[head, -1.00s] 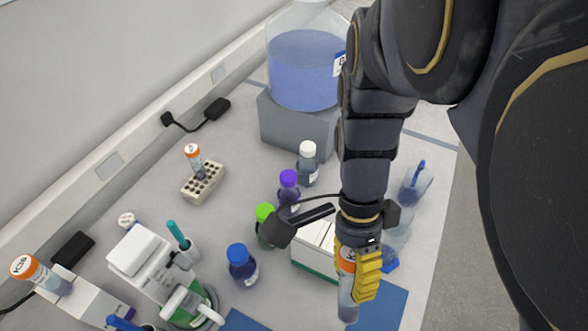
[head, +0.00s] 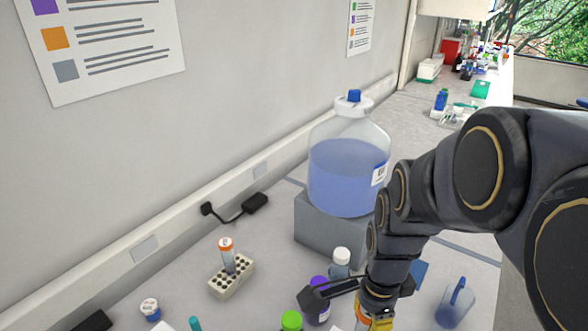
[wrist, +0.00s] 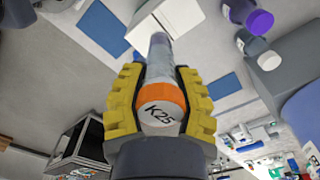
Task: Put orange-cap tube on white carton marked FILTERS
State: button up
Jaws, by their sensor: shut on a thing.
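My gripper (wrist: 161,88) is shut on an orange-cap tube (wrist: 160,105), its yellow pads on both sides of the cap. The cap top reads K25 and the clear body points away from the wrist. In the head view my gripper (head: 374,322) is at the bottom edge, mostly cut off, with part of the orange cap (head: 361,314) showing. A white box (wrist: 190,22) lies beyond the tube in the wrist view; it may be the carton, but no FILTERS mark is readable. The tube appears apart from it.
Another orange-cap tube (head: 227,252) stands in a beige rack (head: 232,279). Purple-cap (head: 318,299), white-cap (head: 341,262) and green-cap (head: 291,321) bottles stand near my arm. A large blue-liquid bottle (head: 348,165) sits on a grey block (head: 325,228).

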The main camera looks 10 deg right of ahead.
jog(key=shift+w+f, duration=0.25)
jog(key=shift+f, duration=0.2)
jog(key=shift+w+f, duration=0.1)
jog(key=shift+f, duration=1.6)
jog(key=shift+f, duration=0.15)
jog(key=o, duration=0.7)
